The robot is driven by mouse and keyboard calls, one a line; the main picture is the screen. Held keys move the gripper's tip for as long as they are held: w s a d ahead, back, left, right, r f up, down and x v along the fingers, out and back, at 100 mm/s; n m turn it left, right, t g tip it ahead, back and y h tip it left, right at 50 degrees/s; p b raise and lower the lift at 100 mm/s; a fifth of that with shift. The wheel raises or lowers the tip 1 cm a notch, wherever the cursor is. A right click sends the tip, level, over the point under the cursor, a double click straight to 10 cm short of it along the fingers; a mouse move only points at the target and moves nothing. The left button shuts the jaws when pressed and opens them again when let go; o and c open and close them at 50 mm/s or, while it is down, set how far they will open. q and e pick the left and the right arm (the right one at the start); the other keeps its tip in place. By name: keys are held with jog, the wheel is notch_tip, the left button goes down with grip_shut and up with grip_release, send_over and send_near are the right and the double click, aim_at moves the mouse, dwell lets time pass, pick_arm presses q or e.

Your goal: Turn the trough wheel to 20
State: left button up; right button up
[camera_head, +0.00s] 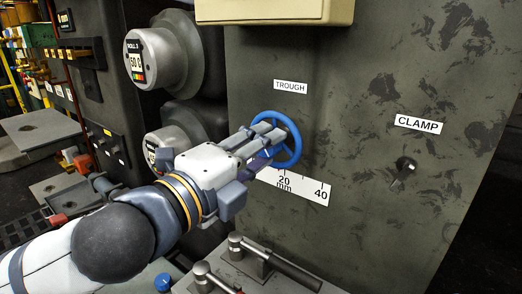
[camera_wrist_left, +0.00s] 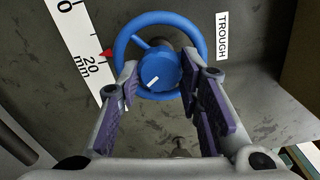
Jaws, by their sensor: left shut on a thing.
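The blue trough wheel (camera_head: 293,146) stands on the dark panel, below the white TROUGH label (camera_head: 290,87). My left gripper (camera_head: 262,135) reaches it from the left. In the left wrist view the fingers (camera_wrist_left: 161,82) stand either side of the hub of the wheel (camera_wrist_left: 160,66) and are shut on the wheel; the exact contact is partly hidden. A red pointer (camera_wrist_left: 107,53) shows by the rim, close to the 20 mark of the white mm scale (camera_wrist_left: 82,45), seemingly slightly on its 0 side. In the head view the scale (camera_head: 305,189) is partly hidden by the gripper. My right gripper is not in view.
A CLAMP label (camera_head: 418,124) and a small dark knob (camera_head: 403,173) are to the right on the panel. Grey round dials (camera_head: 156,58) stick out at the left. Levers (camera_head: 262,253) stand below the wheel. A beige box (camera_head: 275,10) overhangs above.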

pick_arm(q)
jog(key=n+p, duration=0.2)
jog(key=n, duration=0.8)
jog(key=shift+r+n, duration=0.1)
jog(key=shift+n, duration=0.3)
dwell(0.4)
jog(key=o, duration=1.2)
jog(key=shift+c, duration=0.2)
jog(key=shift+a, duration=0.1)
